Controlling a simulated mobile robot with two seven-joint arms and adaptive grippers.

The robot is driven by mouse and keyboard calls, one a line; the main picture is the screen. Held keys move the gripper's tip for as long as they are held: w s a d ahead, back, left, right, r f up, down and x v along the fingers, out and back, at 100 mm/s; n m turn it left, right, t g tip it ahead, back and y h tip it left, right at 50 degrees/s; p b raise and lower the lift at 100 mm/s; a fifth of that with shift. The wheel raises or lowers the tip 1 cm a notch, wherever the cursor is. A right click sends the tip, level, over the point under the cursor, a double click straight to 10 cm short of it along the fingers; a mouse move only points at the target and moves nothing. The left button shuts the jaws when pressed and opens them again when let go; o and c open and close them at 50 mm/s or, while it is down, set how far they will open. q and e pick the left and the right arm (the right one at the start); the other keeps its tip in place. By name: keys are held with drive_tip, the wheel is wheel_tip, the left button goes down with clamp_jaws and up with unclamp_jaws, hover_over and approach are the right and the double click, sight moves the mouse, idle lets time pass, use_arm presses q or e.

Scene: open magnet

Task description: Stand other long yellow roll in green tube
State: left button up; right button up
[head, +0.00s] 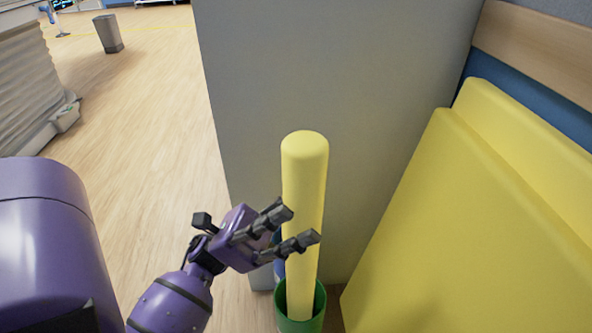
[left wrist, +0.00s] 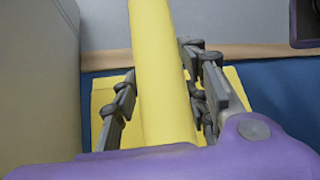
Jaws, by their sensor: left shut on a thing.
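A long yellow roll (head: 304,170) with a rounded top stands nearly upright in the head view. Its lower end is inside the green tube (head: 302,326) at the bottom, behind the tube's front rim. My left gripper (head: 300,225) is at the roll's middle, above the tube, and is shut on it. In the left wrist view the roll (left wrist: 158,70) runs between the fingers. The tube's lower part is cut off by the frame. Only one long roll shows. My right gripper is not in view.
A grey panel (head: 270,80) stands close behind the roll. Large yellow pads (head: 470,220) lean at the right, against a blue and wood wall. A small blue object (head: 279,268) shows partly behind the roll. Open wooden floor (head: 140,110) lies to the left, with a grey bin (head: 108,34) far off.

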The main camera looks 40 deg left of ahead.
use_arm(q)
drive_tip(key=shift+f+b, duration=2.25)
drive_tip(key=shift+f, duration=3.05)
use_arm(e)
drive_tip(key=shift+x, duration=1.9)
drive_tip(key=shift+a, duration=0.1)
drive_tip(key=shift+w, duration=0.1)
